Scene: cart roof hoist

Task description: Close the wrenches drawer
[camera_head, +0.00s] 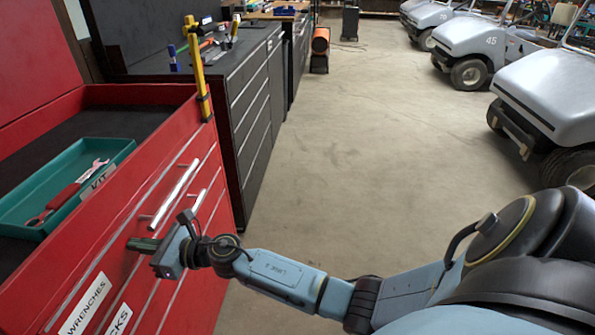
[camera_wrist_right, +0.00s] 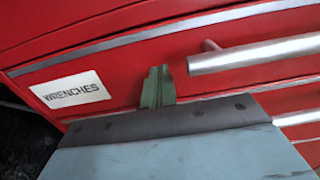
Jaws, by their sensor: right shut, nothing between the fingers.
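The wrenches drawer (camera_head: 150,227) is in the red tool chest at the left, with a white WRENCHES label (camera_head: 86,303) and a silver bar handle (camera_head: 176,192). Its front looks about level with the chest face; I cannot tell whether a small gap remains. In the right wrist view the drawer front (camera_wrist_right: 128,80) fills the middle. My right gripper (camera_head: 143,244) is shut and empty, its green fingers (camera_wrist_right: 158,86) at the drawer front between label and handle. They look close to or against it; contact is unclear. My left gripper is not in view.
A teal tray (camera_head: 110,152) with a red wrench lies in the chest's open top. A lower drawer has its own handle (camera_head: 200,203) and a partly visible label. A yellow level (camera_head: 198,75) stands at the chest corner. Dark cabinets (camera_head: 250,95) stand beyond; open floor lies right.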

